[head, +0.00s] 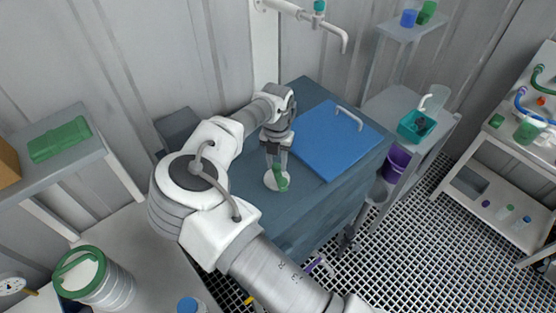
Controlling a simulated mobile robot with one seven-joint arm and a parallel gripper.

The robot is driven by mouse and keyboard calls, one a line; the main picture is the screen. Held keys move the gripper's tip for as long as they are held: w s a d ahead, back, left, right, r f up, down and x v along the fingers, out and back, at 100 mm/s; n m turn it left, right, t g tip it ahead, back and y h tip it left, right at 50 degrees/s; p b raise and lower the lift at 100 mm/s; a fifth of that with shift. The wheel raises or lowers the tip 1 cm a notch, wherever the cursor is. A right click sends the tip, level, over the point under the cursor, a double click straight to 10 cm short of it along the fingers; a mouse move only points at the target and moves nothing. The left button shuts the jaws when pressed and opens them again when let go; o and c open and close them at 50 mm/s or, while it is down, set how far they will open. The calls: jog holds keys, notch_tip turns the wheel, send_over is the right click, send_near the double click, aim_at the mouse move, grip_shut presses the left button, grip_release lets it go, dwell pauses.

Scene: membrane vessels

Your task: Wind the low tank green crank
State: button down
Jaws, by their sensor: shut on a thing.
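The low tank (305,205) is a dark blue-grey box in the middle of the head view. A green crank (281,182) stands on a round white disc (270,183) on its top. My gripper (277,164) points down from above and is shut on the upper part of the green crank. The fingers hide part of the crank. A blue lid panel (338,140) with a pale handle (349,118) lies on the tank top, right of my gripper.
A white pipe with a spout (335,35) reaches over the back of the tank. A grey side table (395,105) with a teal bin (416,126) stands to the right. A shelf with a green box (60,139) is at left. Grated floor (400,255) is open at lower right.

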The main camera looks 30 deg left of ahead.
aim_at(277, 165)
jog(key=c, duration=0.5)
grip_release()
jog(key=shift+c, duration=0.2)
jog(key=shift+r, duration=0.1)
notch_tip(277, 165, up, 17)
jog(key=shift+r, duration=0.15)
